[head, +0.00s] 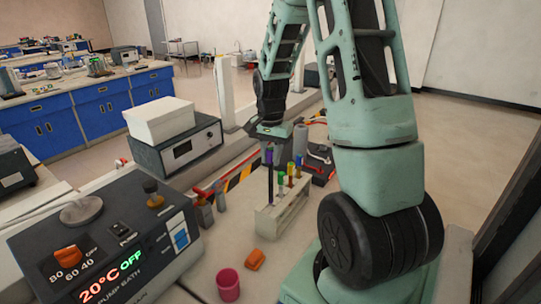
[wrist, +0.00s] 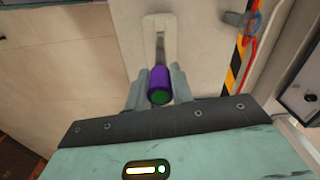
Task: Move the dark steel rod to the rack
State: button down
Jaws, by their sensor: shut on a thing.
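My gripper (head: 268,148) is shut on the purple top of an upright dark rod (head: 270,184). In the wrist view the purple top with its green end (wrist: 159,86) sits between the two fingers of my gripper (wrist: 158,74), and a grey shaft runs away from it. The pale rack (head: 283,219) stands on the bench below, with several colour-capped tubes in it. The rod's lower end meets the rack's left end in the head view; I cannot tell whether it is in a hole or in front of or behind the rack.
An orange block (head: 255,259) and a pink cup (head: 228,284) stand in front of the rack. A pump bath (head: 100,250) fills the lower left. A grey instrument with a white box (head: 160,120) stands behind. Red cables and striped tape (head: 240,176) lie behind the rack.

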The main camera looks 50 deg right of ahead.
jog(key=shift+f, duration=0.1)
jog(key=shift+f+b, duration=0.9)
jog(key=shift+f, duration=0.65)
jog(key=shift+f+b, duration=0.85)
jog(key=shift+f, duration=0.65)
jog(key=shift+f+b, duration=0.85)
jog(key=shift+f, duration=0.55)
